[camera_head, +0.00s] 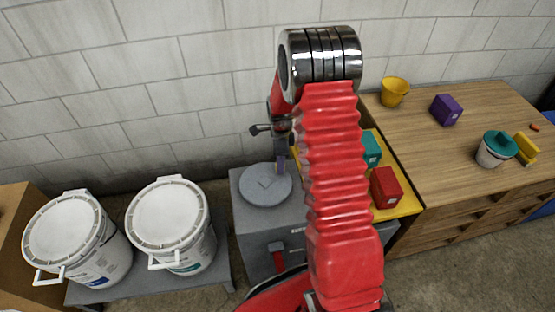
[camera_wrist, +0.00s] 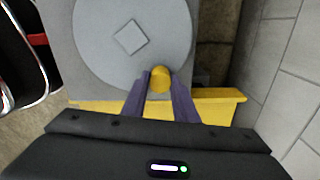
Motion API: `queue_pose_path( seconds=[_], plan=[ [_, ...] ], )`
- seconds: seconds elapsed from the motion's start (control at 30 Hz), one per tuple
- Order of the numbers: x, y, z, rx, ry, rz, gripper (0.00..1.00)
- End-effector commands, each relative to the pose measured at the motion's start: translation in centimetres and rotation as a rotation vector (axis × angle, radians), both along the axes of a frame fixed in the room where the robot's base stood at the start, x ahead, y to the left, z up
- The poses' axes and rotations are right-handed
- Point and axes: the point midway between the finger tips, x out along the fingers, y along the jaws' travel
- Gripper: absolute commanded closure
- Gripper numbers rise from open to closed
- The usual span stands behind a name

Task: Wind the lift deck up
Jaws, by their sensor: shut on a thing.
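A round grey crank wheel (camera_head: 262,190) with a diamond-shaped mark at its centre lies flat on top of a grey housing (camera_head: 252,235). It fills the upper part of the wrist view (camera_wrist: 100,42). A yellow knob (camera_wrist: 160,80) stands near its rim. My gripper (camera_head: 281,168) points down at the wheel, its two purple fingers shut on either side of the knob (camera_wrist: 160,76). The yellow lift deck (camera_head: 407,211) is right of the housing, partly hidden behind my red arm. A teal box (camera_head: 371,148) and a red box (camera_head: 384,187) are on it.
A wooden bench (camera_head: 435,150) right of the deck bears a yellow cup (camera_head: 395,91), a purple box (camera_head: 446,109) and a teal-lidded tub (camera_head: 494,151). Two white buckets (camera_head: 78,238) (camera_head: 170,220) stand on a low grey stand at left. A block wall (camera_head: 170,90) is behind.

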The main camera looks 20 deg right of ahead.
Motion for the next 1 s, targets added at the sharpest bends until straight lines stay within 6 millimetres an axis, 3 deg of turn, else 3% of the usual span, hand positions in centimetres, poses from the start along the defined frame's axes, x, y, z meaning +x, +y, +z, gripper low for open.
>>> queue_pose_path(
  seconds=[0.6, 1.0],
  plan=[
    [-4.3, -0.2, -0.2, 0.001, 0.011, -0.523, 1.00],
    [-5.1, 0.0, -0.2, 0.001, 0.010, -0.639, 1.00]
  ],
)
